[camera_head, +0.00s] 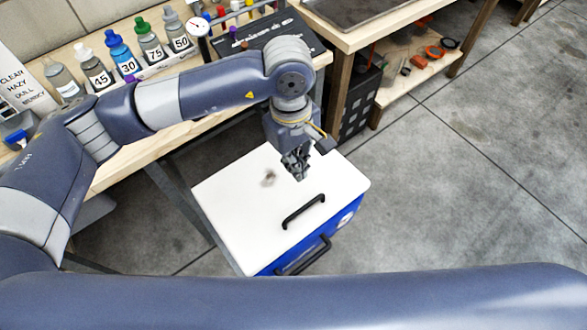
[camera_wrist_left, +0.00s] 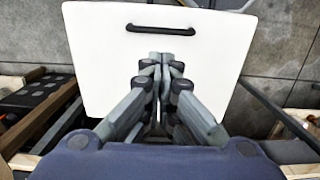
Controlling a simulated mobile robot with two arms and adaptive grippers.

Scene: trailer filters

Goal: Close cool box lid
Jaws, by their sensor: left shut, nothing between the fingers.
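The cool box (camera_head: 262,268) is blue with a flat white lid (camera_head: 235,205), and it stands on the floor in front of the bench. The lid lies flat over the box top, with no gap that I can make out. A black handle (camera_head: 304,211) is on the lid near its front edge. My left gripper (camera_head: 299,177) is shut and empty over the lid. In the left wrist view its fingers (camera_wrist_left: 163,62) point toward the lid's black handle (camera_wrist_left: 160,30). I cannot tell whether the fingertips touch the lid. My right gripper is not in view.
A wooden bench (camera_head: 110,165) behind the box holds several numbered bottles, a gauge (camera_head: 198,24) and a black case (camera_head: 262,38). A second wooden table (camera_head: 350,38) with a lower shelf stands at the back. The concrete floor (camera_head: 470,170) to the right is clear.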

